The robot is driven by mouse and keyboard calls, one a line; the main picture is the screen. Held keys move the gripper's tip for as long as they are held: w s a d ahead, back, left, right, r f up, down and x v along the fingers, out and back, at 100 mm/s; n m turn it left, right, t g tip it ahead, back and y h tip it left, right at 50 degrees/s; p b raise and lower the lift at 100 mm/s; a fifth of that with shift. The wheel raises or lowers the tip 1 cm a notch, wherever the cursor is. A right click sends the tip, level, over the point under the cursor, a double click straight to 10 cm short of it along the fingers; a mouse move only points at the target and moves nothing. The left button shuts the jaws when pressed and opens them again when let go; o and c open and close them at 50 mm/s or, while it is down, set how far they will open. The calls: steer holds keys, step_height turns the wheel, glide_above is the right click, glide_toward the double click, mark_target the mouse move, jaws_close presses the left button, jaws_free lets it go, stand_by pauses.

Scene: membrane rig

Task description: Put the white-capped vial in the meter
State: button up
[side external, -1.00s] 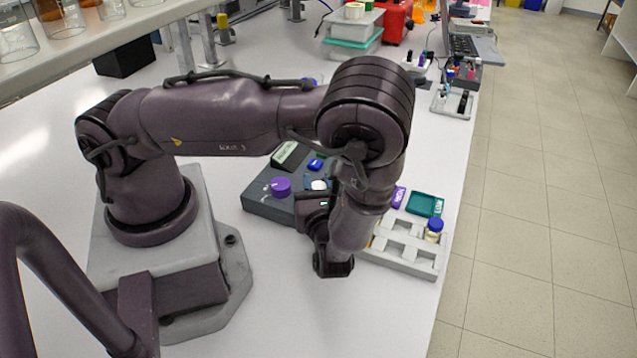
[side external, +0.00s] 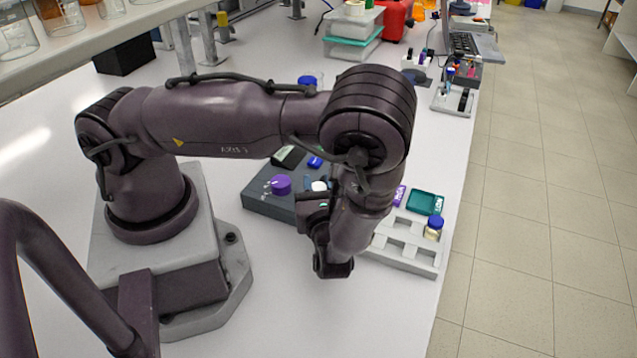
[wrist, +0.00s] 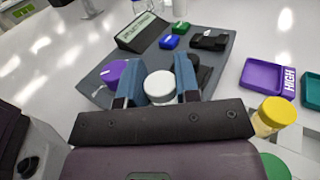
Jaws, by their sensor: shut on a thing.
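The white-capped vial (wrist: 158,86) is between the two blue fingers of my gripper (wrist: 160,80) in the wrist view; only its cap shows. My gripper is shut on it. The cap also shows in the side external view (side external: 319,185), beside my wrist. The meter (side external: 262,203) is a dark grey box with a purple knob (side external: 280,185), a tilted display and coloured buttons. In the wrist view, the meter (wrist: 215,62) lies behind and around the fingers. The vial's lower part and the meter surface beneath it are hidden, so I cannot tell whether it is seated.
A light grey rack (side external: 408,258) at right holds a blue-capped vial (side external: 433,229). A yellow-capped vial (wrist: 273,116) and a green cap (wrist: 275,166) show close to my gripper's right. A purple tray (wrist: 262,76) and a teal tray (side external: 425,203) lie beyond the rack.

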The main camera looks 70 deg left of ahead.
steer(key=o, duration=1.1)
steer(key=shift+c, duration=0.2)
steer(key=shift+o, duration=0.2)
steer(key=shift+r, duration=3)
